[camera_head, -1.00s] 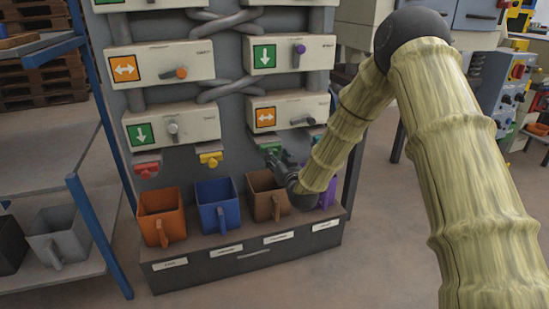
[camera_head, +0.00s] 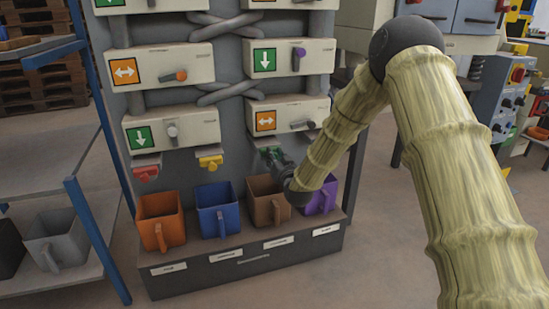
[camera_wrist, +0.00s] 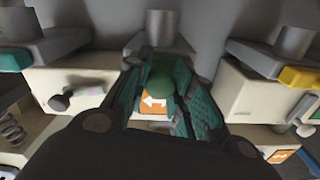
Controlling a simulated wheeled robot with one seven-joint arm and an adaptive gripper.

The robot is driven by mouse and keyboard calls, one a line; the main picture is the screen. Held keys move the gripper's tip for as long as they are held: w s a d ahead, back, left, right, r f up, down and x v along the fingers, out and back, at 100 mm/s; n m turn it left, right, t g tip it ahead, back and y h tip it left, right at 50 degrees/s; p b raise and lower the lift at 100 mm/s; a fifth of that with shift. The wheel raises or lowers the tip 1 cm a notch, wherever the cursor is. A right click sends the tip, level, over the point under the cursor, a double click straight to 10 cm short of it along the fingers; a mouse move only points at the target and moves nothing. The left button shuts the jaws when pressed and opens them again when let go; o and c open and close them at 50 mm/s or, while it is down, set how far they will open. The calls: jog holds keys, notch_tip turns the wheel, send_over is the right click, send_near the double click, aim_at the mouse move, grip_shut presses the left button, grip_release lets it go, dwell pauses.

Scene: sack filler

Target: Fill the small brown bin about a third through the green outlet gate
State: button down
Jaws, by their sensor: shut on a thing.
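The small brown bin (camera_head: 264,213) stands upright on the dark base, third from the left, below the green outlet gate (camera_head: 270,152). My gripper (camera_head: 273,157) is at that gate, above the bin. In the wrist view, the teal fingers of my gripper (camera_wrist: 160,98) are closed on the gate's rounded green handle (camera_wrist: 160,83). The fingers and my wrist hide part of the gate and part of the bin's right side. The bin's inside looks brown, and I cannot tell how much is in it. No falling stream is visible.
An orange bin (camera_head: 160,222), a blue bin (camera_head: 218,210) and a purple bin (camera_head: 322,198) share the base. A red gate (camera_head: 146,172) and a yellow gate (camera_head: 209,163) are left of the green one. A blue-framed shelf (camera_head: 92,225) stands at left.

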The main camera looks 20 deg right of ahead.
jog(key=shift+s, duration=0.1)
jog(key=shift+s+d+p, duration=0.1)
jog(key=shift+s+p, duration=0.85)
jog(key=shift+s, duration=0.2)
jog(key=c, duration=1.2)
grip_release()
jog(key=s, duration=1.2)
jog(key=shift+d, duration=0.2)
